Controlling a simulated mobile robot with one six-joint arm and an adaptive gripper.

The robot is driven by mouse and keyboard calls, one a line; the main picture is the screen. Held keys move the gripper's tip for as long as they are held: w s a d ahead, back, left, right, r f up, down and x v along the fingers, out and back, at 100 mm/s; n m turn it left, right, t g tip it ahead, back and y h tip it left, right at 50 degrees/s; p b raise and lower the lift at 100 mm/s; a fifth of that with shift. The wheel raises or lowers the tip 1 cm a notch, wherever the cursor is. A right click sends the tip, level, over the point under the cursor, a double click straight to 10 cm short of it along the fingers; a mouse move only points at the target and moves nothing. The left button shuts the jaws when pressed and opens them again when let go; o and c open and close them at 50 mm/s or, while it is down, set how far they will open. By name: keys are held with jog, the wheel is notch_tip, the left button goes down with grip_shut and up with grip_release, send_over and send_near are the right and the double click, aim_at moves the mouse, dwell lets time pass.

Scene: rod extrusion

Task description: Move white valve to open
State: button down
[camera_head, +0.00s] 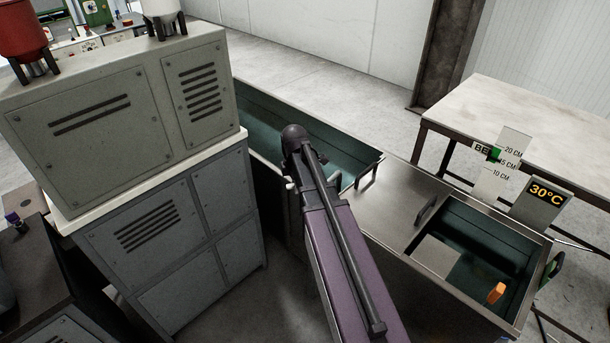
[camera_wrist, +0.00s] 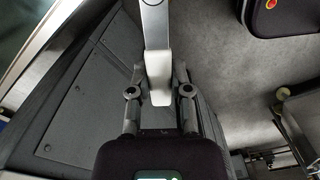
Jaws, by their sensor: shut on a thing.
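The white valve (camera_wrist: 156,35) shows in the wrist view as a pale, flat lever that runs from the top edge down between my gripper's fingers. My gripper (camera_wrist: 159,95) is shut on the lever's near end, with one finger on each side. The rest of the valve is cut off by the top of the picture, so I cannot tell its setting. In the head view my purple arm reaches away across the middle, and the gripper and valve do not show there.
A grey cabinet (camera_head: 195,225) stands left of my arm. A metal water tank (camera_head: 385,205) with an orange float (camera_head: 496,292) and a 30°C display (camera_head: 542,200) lies to the right. A table (camera_head: 550,130) stands behind it. Open floor (camera_head: 300,85) shows at the back.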

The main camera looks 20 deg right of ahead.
jog(key=shift+s, duration=0.1)
jog(key=shift+s+n, duration=0.5)
jog(key=shift+n, duration=0.5)
jog(key=shift+s, duration=0.1)
jog(key=shift+s+n, duration=0.5)
jog(key=shift+n, duration=0.5)
jog(key=shift+s+d+n, duration=0.1)
jog(key=shift+s+n, duration=0.15)
jog(key=shift+n, duration=0.25)
jog(key=c, duration=1)
grip_release()
jog(key=shift+s, duration=0.1)
jog(key=o, duration=0.5)
